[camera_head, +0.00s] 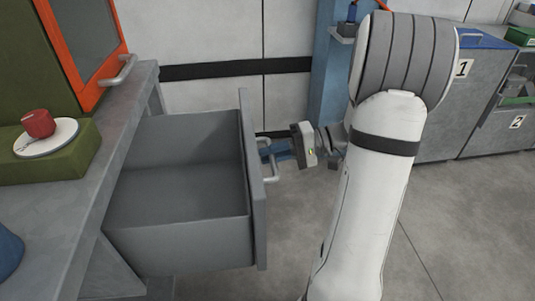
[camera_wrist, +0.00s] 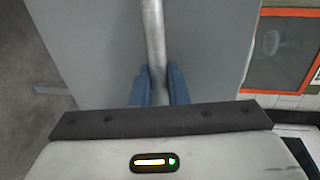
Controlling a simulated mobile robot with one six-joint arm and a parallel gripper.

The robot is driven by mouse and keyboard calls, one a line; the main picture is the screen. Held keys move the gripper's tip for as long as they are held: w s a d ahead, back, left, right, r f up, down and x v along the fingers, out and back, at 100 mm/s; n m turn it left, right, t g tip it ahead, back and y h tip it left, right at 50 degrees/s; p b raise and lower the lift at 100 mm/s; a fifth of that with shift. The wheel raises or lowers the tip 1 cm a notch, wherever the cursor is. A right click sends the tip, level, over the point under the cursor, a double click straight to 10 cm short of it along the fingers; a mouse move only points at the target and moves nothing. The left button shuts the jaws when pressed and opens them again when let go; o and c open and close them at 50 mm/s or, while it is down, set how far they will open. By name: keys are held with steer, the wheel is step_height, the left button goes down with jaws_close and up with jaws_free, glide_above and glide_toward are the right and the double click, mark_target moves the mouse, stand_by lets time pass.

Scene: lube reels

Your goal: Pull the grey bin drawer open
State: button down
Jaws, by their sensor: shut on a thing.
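The grey bin drawer (camera_head: 180,235) is pulled far out from under the bench at the left in the head view, and its inside looks empty. Its front panel (camera_head: 252,180) faces right and carries a pale bar handle (camera_head: 271,178). My gripper (camera_head: 268,158) is at this handle, with its blue fingers reaching it from the right. In the wrist view the blue fingers (camera_wrist: 160,86) are shut on the handle bar (camera_wrist: 153,40), one on each side, in front of the grey front panel (camera_wrist: 105,45). The fingertips are partly hidden by the gripper body.
A grey bench (camera_head: 75,200) stands above the drawer, with a green block (camera_head: 50,165) bearing a white disc and red knob (camera_head: 38,124). An orange-framed cabinet (camera_head: 88,50) is behind. Grey numbered bins (camera_head: 480,80) stand at the right. The floor (camera_head: 460,220) right of my arm is clear.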

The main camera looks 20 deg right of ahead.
steer(key=c, duration=1.5)
jaws_free()
steer(key=shift+w+a, duration=0.1)
steer(key=shift+w, duration=0.1)
steer(key=p+v, duration=0.2)
steer(key=v, duration=0.5)
steer(key=shift+s+d, duration=0.1)
steer(key=shift+d, duration=0.25)
steer(key=shift+s, duration=0.1)
